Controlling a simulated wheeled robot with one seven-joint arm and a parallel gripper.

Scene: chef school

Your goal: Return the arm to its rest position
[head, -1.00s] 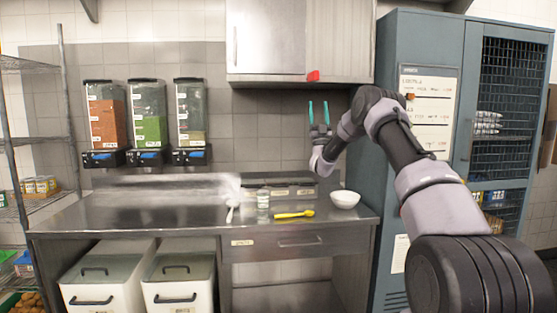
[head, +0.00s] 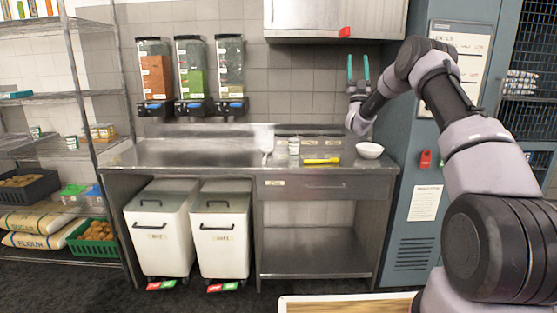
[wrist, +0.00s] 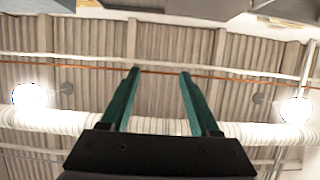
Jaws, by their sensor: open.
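My gripper (head: 358,69) points upward in the head view, with its two teal fingers apart and nothing between them. It is raised in front of the tiled wall, above the right part of the steel counter (head: 200,153). My arm bends up from the lower right and folds over toward the gripper. In the wrist view the open fingers (wrist: 160,80) point at the corrugated ceiling, and the gap between them is empty.
A wall cabinet (head: 335,18) hangs just above the gripper. A blue-grey locker (head: 408,250) stands close on the right. A white bowl (head: 369,150), a yellow utensil (head: 321,161) and a small jar (head: 294,146) are on the counter. Shelving (head: 70,100) stands left.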

